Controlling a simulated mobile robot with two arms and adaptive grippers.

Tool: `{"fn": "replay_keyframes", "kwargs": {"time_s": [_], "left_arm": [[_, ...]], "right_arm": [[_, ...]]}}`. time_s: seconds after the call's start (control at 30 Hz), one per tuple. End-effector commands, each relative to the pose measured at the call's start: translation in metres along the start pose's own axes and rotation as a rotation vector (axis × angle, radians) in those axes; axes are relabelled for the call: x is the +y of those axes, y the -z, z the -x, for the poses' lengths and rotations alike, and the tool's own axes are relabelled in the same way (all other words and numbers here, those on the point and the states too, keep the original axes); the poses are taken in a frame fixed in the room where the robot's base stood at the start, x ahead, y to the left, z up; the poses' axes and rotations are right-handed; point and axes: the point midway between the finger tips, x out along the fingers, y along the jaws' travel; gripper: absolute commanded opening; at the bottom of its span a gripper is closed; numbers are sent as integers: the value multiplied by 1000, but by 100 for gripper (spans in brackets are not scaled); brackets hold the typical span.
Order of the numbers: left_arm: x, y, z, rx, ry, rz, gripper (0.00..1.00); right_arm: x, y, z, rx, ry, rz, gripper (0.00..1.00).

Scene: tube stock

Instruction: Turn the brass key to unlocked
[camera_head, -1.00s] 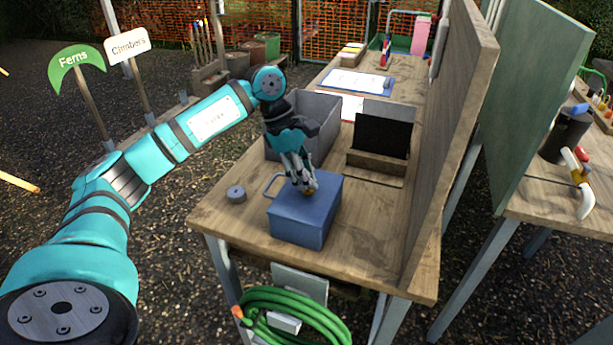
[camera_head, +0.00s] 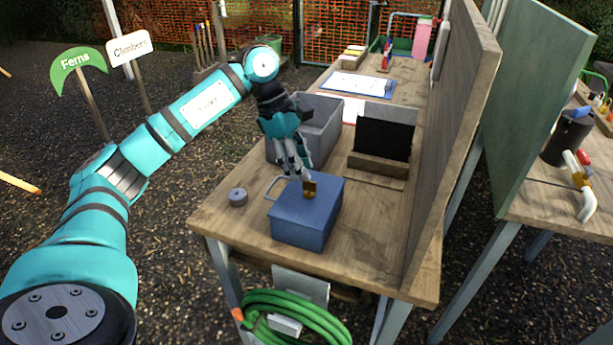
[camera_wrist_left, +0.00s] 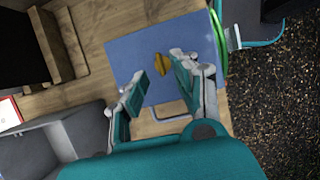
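The brass key (camera_head: 309,188) stands up from the top of the blue box (camera_head: 301,229), near the middle of its lid. In the left wrist view the key (camera_wrist_left: 162,66) shows past the fingertips on the blue box (camera_wrist_left: 132,48). My left gripper (camera_head: 299,178) is just behind and to the left of the key, above the box's back edge. In the left wrist view its two fingers (camera_wrist_left: 158,72) are apart with nothing between them, and the key is clear of them. My right gripper is in neither view.
The box, with a handle loop (camera_head: 273,185) on its left side, sits on the wooden table (camera_head: 346,262). A grey disc (camera_head: 237,197) lies left of it. Behind are a grey bin (camera_head: 325,126) and a black panel in a wooden stand (camera_head: 376,168). A wooden wall (camera_head: 452,150) bounds the right.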

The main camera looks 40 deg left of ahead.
Motion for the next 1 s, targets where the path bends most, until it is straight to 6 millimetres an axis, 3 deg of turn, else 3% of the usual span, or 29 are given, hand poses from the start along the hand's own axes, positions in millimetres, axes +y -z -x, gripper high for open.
{"fn": "replay_keyframes", "kwargs": {"time_s": [0.2,0.4,1.0], "left_arm": [[1,0,48,-2,-4,0,29],[0,0,74,-1,-1,0,29],[0,0,81,0,0,0,29]], "right_arm": [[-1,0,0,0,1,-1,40],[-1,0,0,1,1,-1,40],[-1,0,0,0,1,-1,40]]}}
